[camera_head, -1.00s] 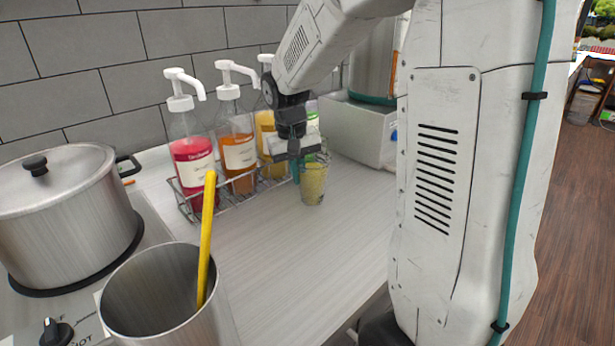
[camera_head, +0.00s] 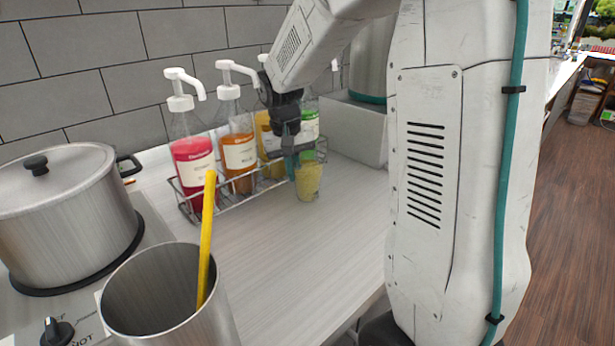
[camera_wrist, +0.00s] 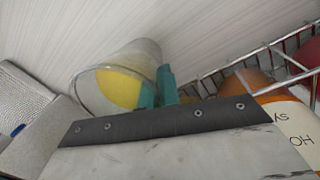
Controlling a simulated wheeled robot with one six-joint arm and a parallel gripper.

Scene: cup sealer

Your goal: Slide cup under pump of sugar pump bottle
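A clear cup (camera_head: 309,184) with yellow contents stands upright on the counter, in front of the right end of the bottle rack. My gripper (camera_head: 291,168) points down at the cup's left side. In the wrist view the teal fingertips (camera_wrist: 157,90) are close together at the cup's (camera_wrist: 119,88) rim, one on each side of its wall, shut on it. Pump bottles stand in the rack: red (camera_head: 193,160), orange (camera_head: 238,155), yellow (camera_head: 264,135) and green (camera_head: 309,128). The last two are partly hidden by my arm. I cannot read which holds sugar.
A wire rack (camera_head: 228,199) holds the bottles; its bars lie close to my fingers in the wrist view. A pot (camera_head: 70,220) and a steel container (camera_head: 160,300) with a yellow stick are at left. The front counter is clear.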

